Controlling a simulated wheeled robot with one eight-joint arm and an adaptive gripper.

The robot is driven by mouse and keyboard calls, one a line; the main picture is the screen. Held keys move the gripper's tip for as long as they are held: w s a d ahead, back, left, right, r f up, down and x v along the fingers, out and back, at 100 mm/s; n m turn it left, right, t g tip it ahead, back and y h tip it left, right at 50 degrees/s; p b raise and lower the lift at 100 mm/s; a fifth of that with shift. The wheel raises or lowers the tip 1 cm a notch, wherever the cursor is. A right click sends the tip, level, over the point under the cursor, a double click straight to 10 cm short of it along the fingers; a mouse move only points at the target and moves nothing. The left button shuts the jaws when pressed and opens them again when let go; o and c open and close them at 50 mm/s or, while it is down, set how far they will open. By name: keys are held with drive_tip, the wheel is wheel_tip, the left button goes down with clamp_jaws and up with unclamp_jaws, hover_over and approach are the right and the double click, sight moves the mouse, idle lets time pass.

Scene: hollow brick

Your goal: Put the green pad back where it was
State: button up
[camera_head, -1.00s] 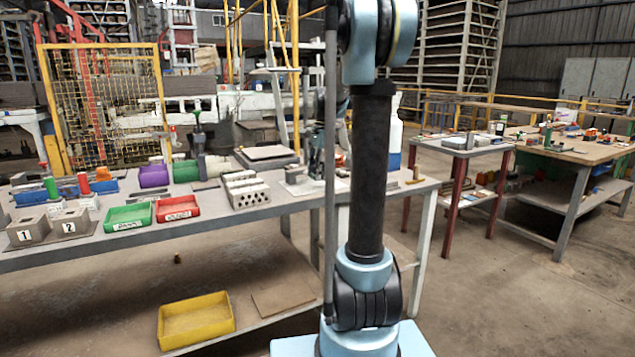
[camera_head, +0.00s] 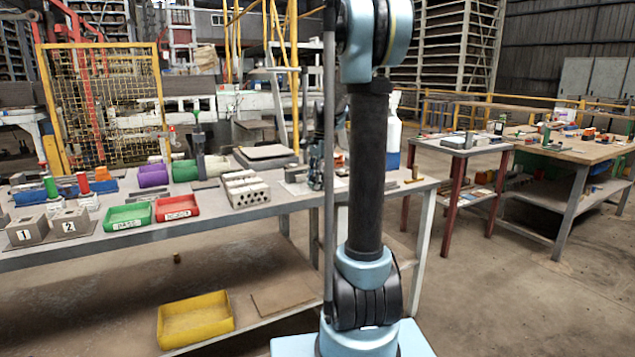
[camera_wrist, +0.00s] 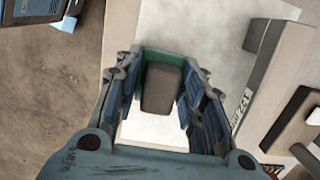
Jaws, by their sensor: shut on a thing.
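In the wrist view my gripper (camera_wrist: 157,100) is closed around the green pad (camera_wrist: 151,58), with its fingers on either side. The pad shows as a green edge behind and beside a dark grey-brown block on its top. A pale sheet (camera_wrist: 205,30) lies beneath it; I cannot tell whether the pad touches the sheet. In the head view my gripper (camera_head: 316,170) is small and dark above the table, left of my arm column. The pad cannot be made out there.
In the wrist view a dark block (camera_wrist: 256,36) and a labelled grey piece (camera_wrist: 272,75) lie to the right. In the head view a perforated brick (camera_head: 246,192), a red tray (camera_head: 178,208) and a green tray (camera_head: 129,216) stand on the table (camera_head: 230,222) to the left.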

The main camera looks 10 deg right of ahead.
drive_tip(key=shift+s+f, duration=0.15)
drive_tip(key=shift+f, duration=0.05)
drive_tip(key=o, duration=1)
drive_tip(key=shift+o, duration=1)
drive_tip(key=shift+f, duration=0.2)
drive_tip(key=shift+r, duration=0.15)
wheel_tip(320, 180, up, 18)
drive_tip(key=d, duration=0.2)
drive_tip(key=shift+w, duration=0.3)
drive_tip(key=s+a+f+n+t+h, duration=0.1)
drive_tip(key=s+f+n, duration=0.4)
drive_tip(key=s, duration=0.5)
drive_tip(key=s+a+f+n, duration=0.1)
drive_tip(key=s+f+n, duration=0.2)
drive_tip(key=s+f, duration=0.55)
drive_tip(key=s+f+n+t, duration=0.1)
drive_tip(key=s+f+n, duration=0.5)
drive_tip(key=s+f, duration=1)
drive_tip(key=shift+s+n+t, duration=0.25)
drive_tip(key=shift+n+t, duration=0.05)
